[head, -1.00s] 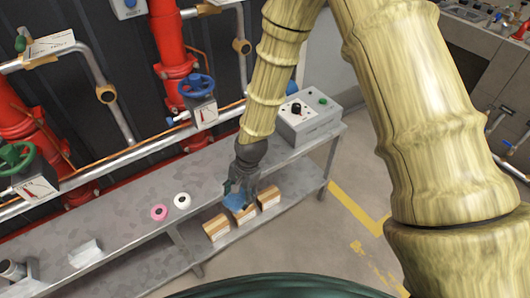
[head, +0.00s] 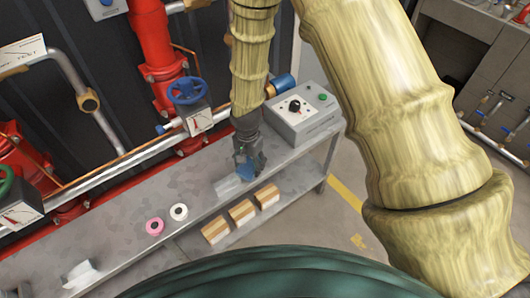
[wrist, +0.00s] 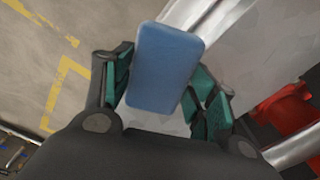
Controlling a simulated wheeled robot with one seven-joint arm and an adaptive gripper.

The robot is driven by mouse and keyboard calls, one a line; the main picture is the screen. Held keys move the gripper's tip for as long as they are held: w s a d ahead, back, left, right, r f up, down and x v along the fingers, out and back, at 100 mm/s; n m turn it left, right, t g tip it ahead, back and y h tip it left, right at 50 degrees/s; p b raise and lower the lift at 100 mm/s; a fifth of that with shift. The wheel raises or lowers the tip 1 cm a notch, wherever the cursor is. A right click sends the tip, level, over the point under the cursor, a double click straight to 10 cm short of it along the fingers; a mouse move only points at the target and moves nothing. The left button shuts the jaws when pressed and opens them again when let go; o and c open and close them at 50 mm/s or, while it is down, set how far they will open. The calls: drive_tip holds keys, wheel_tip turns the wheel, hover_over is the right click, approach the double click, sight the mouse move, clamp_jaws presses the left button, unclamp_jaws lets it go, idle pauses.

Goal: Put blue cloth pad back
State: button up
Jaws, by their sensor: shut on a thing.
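The blue cloth pad (head: 244,172) is a flat rounded rectangle held by my gripper (head: 248,160) above the grey bench, near its front edge. In the wrist view, the pad (wrist: 167,68) lies between the two green-padded fingers of my gripper (wrist: 163,85). A pale grey holder or bracket (head: 228,188) sits on the bench just left of and below the pad in the head view. I cannot tell whether the pad touches it. The wrist view shows a pale metal strip (wrist: 190,14) beyond the pad's top end.
The grey bench (head: 120,248) holds a pink roll (head: 154,226), a white roll (head: 179,211), a second pale bracket (head: 80,273) and a grey control box (head: 303,114). Red pipes and a blue valve wheel (head: 187,91) stand behind.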

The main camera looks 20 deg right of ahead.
drive_tip(key=w+d, duration=0.1)
drive_tip(key=d, duration=0.1)
drive_tip(key=w+d+p, duration=0.1)
drive_tip(key=w+d, duration=0.3)
drive_tip(key=d, duration=0.1)
drive_tip(key=shift+f, duration=0.4)
drive_tip(key=shift+f+p, duration=0.55)
drive_tip(key=shift+f, duration=1.2)
drive_tip(key=o, duration=0.9)
drive_tip(key=shift+w, duration=0.1)
wheel_tip(320, 180, up, 12)
drive_tip(key=b, duration=0.1)
drive_tip(key=shift+b, duration=0.3)
drive_tip(key=s+f+n+y, duration=0.1)
drive_tip(key=s+f+n, duration=0.3)
drive_tip(key=s+f, duration=1.05)
drive_tip(key=s+d+f+n, duration=0.1)
drive_tip(key=s+f+n, duration=0.1)
drive_tip(key=s, duration=0.9)
drive_tip(key=s+d+f+n+h, duration=0.1)
drive_tip(key=s+d+f+n, duration=0.1)
drive_tip(key=s, duration=0.9)
wheel_tip(320, 180, down, 2)
drive_tip(key=shift+d+f+n, duration=0.1)
drive_tip(key=shift+d+n, duration=0.15)
drive_tip(key=shift+n, duration=0.35)
